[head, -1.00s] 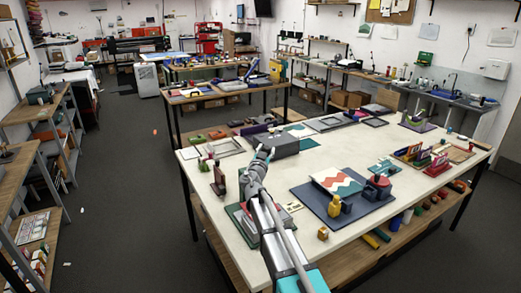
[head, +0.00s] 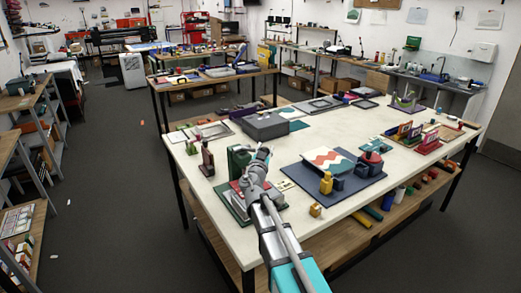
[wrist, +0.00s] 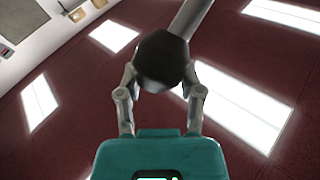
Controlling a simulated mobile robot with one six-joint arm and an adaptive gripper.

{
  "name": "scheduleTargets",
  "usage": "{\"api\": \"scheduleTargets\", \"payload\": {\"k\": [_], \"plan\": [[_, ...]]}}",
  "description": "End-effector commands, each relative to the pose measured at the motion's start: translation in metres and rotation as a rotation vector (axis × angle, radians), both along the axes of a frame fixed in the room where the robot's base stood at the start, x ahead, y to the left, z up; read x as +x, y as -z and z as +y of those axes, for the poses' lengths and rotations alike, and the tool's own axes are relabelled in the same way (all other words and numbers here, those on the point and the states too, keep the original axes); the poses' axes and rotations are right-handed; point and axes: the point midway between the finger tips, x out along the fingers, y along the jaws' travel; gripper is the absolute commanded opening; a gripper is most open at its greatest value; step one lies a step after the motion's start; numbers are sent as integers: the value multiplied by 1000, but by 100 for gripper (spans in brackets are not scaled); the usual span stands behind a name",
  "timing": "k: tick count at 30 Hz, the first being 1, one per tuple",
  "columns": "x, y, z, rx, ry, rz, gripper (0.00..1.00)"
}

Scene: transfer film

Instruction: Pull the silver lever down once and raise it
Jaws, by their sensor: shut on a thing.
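My gripper (wrist: 161,78) is shut on a dark, faceted knob (wrist: 163,56), with one grey finger on each side of it in the wrist view. The silver lever (wrist: 191,14) is a grey rod that runs from behind the knob to the top of that view. In the head view my gripper (head: 260,156) is beside the upright green body of a press (head: 237,158), above its green and red base (head: 232,203). My arm hides part of the press, and the lever is too small to make out clearly there.
A grey box (head: 265,126) stands behind, and a brown upright object (head: 207,160) to the left.

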Motion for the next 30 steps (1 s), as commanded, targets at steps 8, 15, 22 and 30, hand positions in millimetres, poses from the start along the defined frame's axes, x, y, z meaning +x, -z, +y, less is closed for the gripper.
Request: {"api": "scheduleTargets", "payload": {"k": [8, 15, 22, 30], "plan": [[0, 2, 3, 4, -10, 4, 0], [-1, 3, 3, 5, -10, 4, 74], [-1, 2, 3, 3, -7, 3, 89], [-1, 1, 3, 2, -6, 1, 68]]}}
